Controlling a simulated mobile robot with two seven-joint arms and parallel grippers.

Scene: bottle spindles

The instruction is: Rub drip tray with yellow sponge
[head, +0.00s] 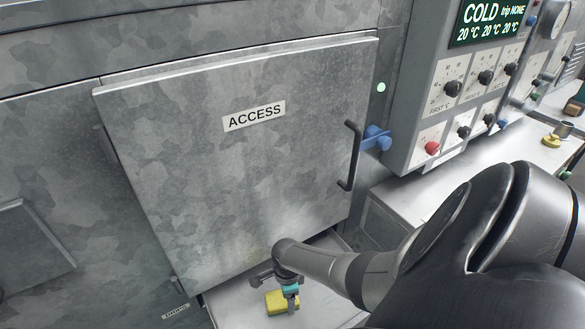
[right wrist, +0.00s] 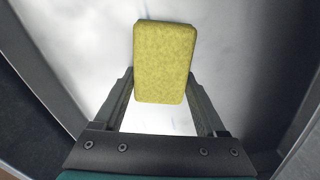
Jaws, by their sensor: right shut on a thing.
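The yellow sponge (head: 275,303) is low in the head view, under the bottom edge of the ACCESS door. It also fills the upper middle of the right wrist view (right wrist: 165,55). My right gripper (head: 289,297) points down and is shut on the sponge, with a finger on each side of it. The drip tray (head: 235,311) is the pale metal surface below the door, and its bare surface shows in the right wrist view (right wrist: 95,40). The sponge is over the tray; I cannot tell whether it touches it. My left gripper is not in view.
The large grey ACCESS door (head: 240,160) stands over the tray, with a dark handle (head: 350,157) and a blue latch (head: 377,138). A control panel (head: 470,85) with knobs is at upper right. A bench (head: 425,195) holds small items at far right.

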